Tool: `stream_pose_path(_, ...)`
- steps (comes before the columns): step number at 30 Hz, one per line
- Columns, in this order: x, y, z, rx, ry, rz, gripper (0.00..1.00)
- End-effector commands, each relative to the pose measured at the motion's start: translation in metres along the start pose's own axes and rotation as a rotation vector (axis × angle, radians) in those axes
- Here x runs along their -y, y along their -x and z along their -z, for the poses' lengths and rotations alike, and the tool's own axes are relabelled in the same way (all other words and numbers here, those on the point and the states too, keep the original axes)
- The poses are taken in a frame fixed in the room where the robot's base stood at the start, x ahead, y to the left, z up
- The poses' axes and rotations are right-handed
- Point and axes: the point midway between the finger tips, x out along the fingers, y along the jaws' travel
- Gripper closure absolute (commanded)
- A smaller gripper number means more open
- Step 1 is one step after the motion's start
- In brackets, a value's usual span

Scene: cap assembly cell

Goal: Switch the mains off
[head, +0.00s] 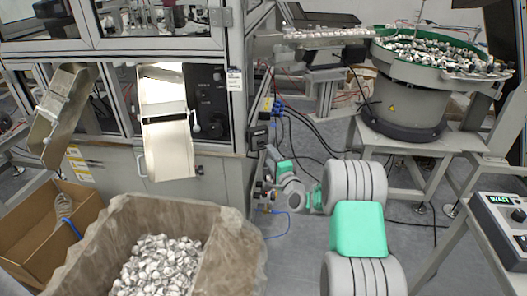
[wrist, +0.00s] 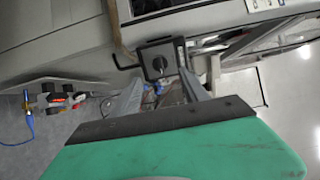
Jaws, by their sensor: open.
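The mains switch is a dark square box with a round rotary knob. It shows in the wrist view (wrist: 158,62), straight ahead of my gripper (wrist: 162,82). The jaws are open, with one finger on either side of the box's picture and nothing held between them. I cannot tell whether the fingers touch the knob or which position it marks. In the head view the dark switch box (head: 258,138) is at the machine's lower right corner, and my gripper (head: 271,156) is close to it, small and partly hidden by my own arm.
Valves with blue tubing (wrist: 62,100) sit left of the gripper in the wrist view. In the head view, a bin of caps (head: 225,245) stands front left, a green-rimmed bowl feeder (head: 412,72) back right, and a control box (head: 500,225) at the right edge.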

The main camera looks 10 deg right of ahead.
Motion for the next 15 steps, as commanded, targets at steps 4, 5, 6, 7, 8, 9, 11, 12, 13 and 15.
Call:
stream_pose_path(4, 0.003, -0.026, -0.003, 0.004, 0.003, 0.002, 0.48)
stream_pose_path(5, 0.002, -0.032, -0.003, 0.005, 0.004, 0.001, 0.48)
stream_pose_path(6, 0.002, -0.04, -0.004, 0.006, 0.005, 0.001, 0.48)
stream_pose_path(7, 0.002, -0.046, -0.004, 0.005, 0.004, 0.001, 0.48)
stream_pose_path(8, 0.002, -0.051, -0.003, 0.004, 0.005, 0.001, 0.48)
stream_pose_path(9, 0.001, -0.057, -0.003, 0.005, 0.005, 0.0, 0.48)
stream_pose_path(11, 0.001, -0.065, -0.003, 0.004, 0.005, 0.0, 0.48)
stream_pose_path(12, 0.001, -0.069, -0.003, 0.004, 0.005, 0.0, 0.48)
stream_pose_path(13, 0.001, -0.07, -0.003, 0.004, 0.005, -0.001, 0.48)
stream_pose_path(15, 0.001, -0.072, -0.002, 0.002, 0.005, -0.002, 0.48)
